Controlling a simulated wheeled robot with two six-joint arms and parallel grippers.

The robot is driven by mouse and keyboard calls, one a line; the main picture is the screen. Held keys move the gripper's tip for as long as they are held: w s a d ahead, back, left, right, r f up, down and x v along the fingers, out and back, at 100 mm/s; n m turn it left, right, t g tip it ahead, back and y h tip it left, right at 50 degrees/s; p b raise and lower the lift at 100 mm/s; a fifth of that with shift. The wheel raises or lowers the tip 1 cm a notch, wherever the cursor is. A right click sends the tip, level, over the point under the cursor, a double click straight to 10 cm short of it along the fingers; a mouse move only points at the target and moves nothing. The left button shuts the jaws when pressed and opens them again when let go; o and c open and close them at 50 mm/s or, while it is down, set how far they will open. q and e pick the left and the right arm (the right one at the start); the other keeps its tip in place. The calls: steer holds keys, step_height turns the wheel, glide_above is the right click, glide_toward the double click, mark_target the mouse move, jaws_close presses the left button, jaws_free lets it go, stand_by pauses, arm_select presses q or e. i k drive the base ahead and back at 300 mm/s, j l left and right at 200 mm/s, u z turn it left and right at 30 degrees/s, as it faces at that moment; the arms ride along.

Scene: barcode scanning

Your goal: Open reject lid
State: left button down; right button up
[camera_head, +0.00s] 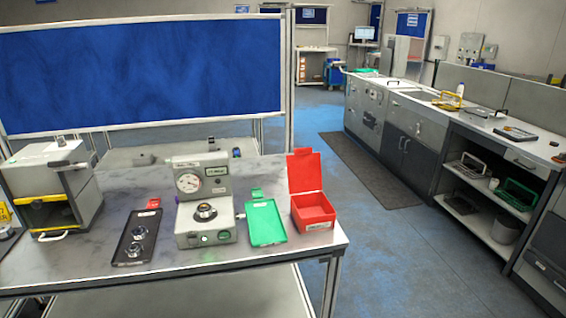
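The red reject box (314,212) stands at the right end of the near table. Neither of my grippers is in view.
A green tray (265,225) lies left of the box. Further left are a grey gauge device (205,222), a black tray (125,252) with two metal parts, and a grey yellow-trimmed cabinet (45,180). A blue panel (140,70) stands behind the table (265,252).

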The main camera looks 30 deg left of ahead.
mark_target(304, 175)
steer(key=i+l+u, duration=0.55)
steer(key=l, duration=0.15)
steer(key=i+l+u, duration=0.3)
steer(key=l, duration=0.15)
steer(key=k, duration=0.1)
